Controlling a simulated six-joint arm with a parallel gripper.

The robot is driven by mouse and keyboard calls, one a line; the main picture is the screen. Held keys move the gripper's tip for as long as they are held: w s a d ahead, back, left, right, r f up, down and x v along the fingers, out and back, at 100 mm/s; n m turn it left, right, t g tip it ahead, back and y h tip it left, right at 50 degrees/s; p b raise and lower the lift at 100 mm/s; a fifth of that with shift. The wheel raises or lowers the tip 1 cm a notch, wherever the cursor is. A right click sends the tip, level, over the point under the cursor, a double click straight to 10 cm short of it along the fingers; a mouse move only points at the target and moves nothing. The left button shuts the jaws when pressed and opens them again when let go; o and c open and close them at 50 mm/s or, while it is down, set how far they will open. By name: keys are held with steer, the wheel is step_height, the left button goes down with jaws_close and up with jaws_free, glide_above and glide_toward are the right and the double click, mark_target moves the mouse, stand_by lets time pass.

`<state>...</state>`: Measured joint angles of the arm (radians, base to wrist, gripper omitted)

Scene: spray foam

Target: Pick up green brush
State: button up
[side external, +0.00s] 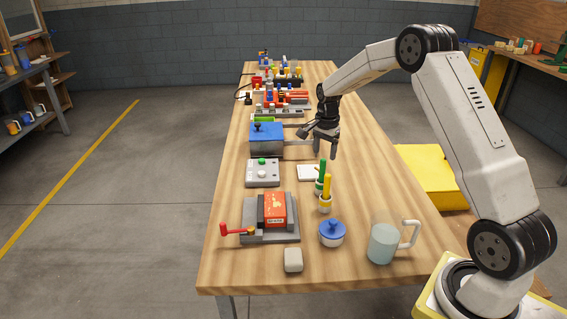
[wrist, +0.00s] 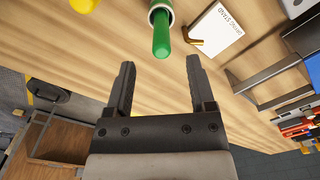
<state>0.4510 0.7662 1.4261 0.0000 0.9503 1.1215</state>
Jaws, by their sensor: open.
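The green brush (side external: 322,171) stands upright in a small white holder on the right half of the table. In the wrist view the green brush (wrist: 161,38) shows from above, its handle pointing toward the gap between my fingers. My gripper (side external: 326,153) is open and empty, pointing down above the table, behind and a little above the brush in the side view. In the wrist view the fingers of my gripper (wrist: 159,68) are spread, with the brush ahead between their line and not touching. The lower part of the brush is hidden in the holder.
A yellow brush (side external: 327,185) stands in its own holder close to the green one. A blue-lidded pot (side external: 332,233), a glass mug (side external: 384,243) and a vise with a red box (side external: 275,209) are nearer the front. A blue box (side external: 267,137) is to the left.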

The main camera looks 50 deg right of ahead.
mark_target(324, 159)
steer(key=shift+f, duration=0.75)
steer(key=shift+f, duration=0.1)
steer(key=shift+w+f, duration=0.1)
steer(key=shift+f, duration=2.35)
jaws_close()
